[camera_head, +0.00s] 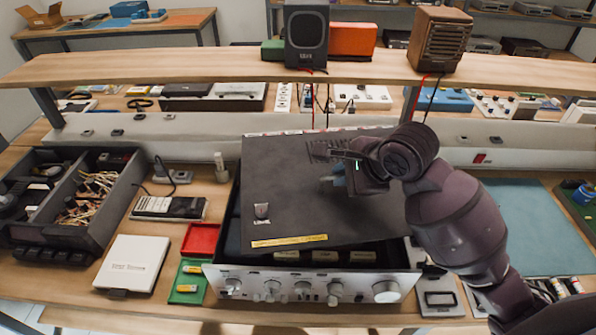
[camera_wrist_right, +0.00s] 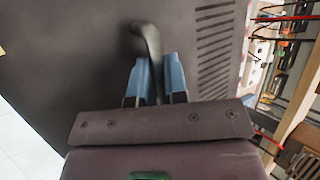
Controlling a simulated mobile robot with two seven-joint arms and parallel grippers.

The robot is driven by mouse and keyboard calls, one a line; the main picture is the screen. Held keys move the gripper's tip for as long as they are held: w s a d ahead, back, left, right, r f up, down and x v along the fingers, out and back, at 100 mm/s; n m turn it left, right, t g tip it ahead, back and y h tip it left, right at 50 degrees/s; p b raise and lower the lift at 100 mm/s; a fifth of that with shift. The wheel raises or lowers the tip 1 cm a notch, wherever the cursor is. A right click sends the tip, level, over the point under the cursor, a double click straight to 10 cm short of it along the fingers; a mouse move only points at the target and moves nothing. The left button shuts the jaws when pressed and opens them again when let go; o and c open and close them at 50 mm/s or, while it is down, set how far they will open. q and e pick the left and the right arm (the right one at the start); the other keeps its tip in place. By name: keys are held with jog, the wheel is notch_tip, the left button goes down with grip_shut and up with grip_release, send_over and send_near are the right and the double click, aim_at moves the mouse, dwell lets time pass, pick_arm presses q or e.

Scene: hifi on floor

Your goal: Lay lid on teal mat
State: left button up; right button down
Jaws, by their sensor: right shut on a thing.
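The lid (camera_head: 300,205) is a dark flat panel with vent slots, a small badge and a yellow label strip near its front edge. It is over the open hi-fi unit (camera_head: 315,285), turned slightly, and the unit's inside shows along the front and left edges. My right gripper (camera_head: 338,178) is shut on the lid's handle. In the right wrist view the blue fingertips (camera_wrist_right: 160,80) close around the dark curved handle (camera_wrist_right: 148,45). The teal mat (camera_head: 535,225) lies on the bench to the right, partly hidden behind my right arm. My left gripper is not in view.
A dark parts box (camera_head: 70,205) stands at the left. A multimeter (camera_head: 168,207), a white case (camera_head: 132,264), and red (camera_head: 201,240) and green trays (camera_head: 187,282) lie left of the unit. A shelf (camera_head: 230,70) with speakers crosses behind. The mat's visible surface is clear.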

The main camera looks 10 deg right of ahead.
jog(key=p, duration=0.2)
send_near(303, 181)
jog(key=f, duration=0.1)
jog(key=w+a+f, duration=0.1)
jog(key=f, duration=0.1)
jog(key=shift+w+a+m, duration=0.3)
jog(key=shift+w+a, duration=0.05)
jog(key=shift+w+a+f, duration=0.1)
jog(key=shift+a+f, duration=0.05)
jog(key=shift+a, duration=0.25)
jog(key=shift+w+a+f+m+h, duration=0.2)
jog(key=shift+w+a+m+h, duration=0.1)
jog(key=shift+m+h, duration=0.1)
jog(key=shift+w+d+f, duration=0.1)
jog(key=shift+f, duration=0.1)
jog(key=shift+w+d+f+t, duration=0.15)
jog(key=shift+d+t, duration=0.15)
jog(key=shift+d, duration=0.15)
jog(key=shift+f, duration=4.75)
